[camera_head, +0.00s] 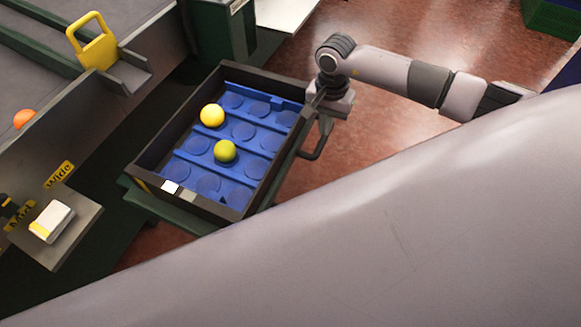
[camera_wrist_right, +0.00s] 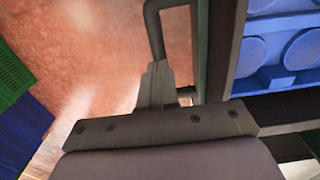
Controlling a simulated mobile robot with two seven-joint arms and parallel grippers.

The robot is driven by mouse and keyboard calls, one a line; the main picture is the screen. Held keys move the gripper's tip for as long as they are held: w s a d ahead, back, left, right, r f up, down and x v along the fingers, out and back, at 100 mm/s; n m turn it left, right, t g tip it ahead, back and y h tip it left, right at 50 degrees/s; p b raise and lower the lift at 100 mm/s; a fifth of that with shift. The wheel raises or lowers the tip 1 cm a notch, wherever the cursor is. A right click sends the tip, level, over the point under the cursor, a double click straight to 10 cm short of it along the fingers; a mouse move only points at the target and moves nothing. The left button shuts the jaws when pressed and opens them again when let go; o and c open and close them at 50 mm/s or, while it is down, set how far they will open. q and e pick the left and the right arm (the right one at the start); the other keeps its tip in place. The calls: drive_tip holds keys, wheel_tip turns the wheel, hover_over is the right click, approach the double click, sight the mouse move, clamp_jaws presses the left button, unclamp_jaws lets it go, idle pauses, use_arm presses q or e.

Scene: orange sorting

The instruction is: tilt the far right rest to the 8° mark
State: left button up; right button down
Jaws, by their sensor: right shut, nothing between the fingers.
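The rest appears to be the dark green stand (camera_head: 178,211) under a black-walled crate (camera_head: 148,157). A dark bar handle (camera_head: 314,154) sticks out on its right side and also shows in the right wrist view (camera_wrist_right: 155,32). My right gripper (camera_head: 325,124) is shut and empty at the crate's far right side, close to the handle. In the right wrist view its fingers (camera_wrist_right: 157,82) are together beside the bar; I cannot tell whether they touch. No angle scale or 8° mark is readable. My left gripper is out of view.
The crate's blue cupped insert (camera_head: 243,130) holds a yellow fruit (camera_head: 212,115) and a greenish one (camera_head: 225,151). At left are a grey sorting table (camera_head: 40,150), an orange (camera_head: 24,118) and a white box (camera_head: 52,221) on a plate. Red floor (camera_head: 375,140) lies open at right.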

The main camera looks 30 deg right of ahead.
drive_tip(key=shift+f+b, duration=0.55)
drive_tip(key=shift+f, duration=0.05)
idle(0.4)
drive_tip(key=shift+f+b, duration=0.35)
drive_tip(key=shift+f, duration=0.05)
drive_tip(key=shift+f+b, duration=0.9)
drive_tip(key=shift+f, duration=0.15)
idle(1.0)
drive_tip(key=shift+r, duration=0.1)
drive_tip(key=shift+r+p, duration=3.05)
drive_tip(key=shift+r, duration=1.45)
drive_tip(key=shift+f, duration=0.1)
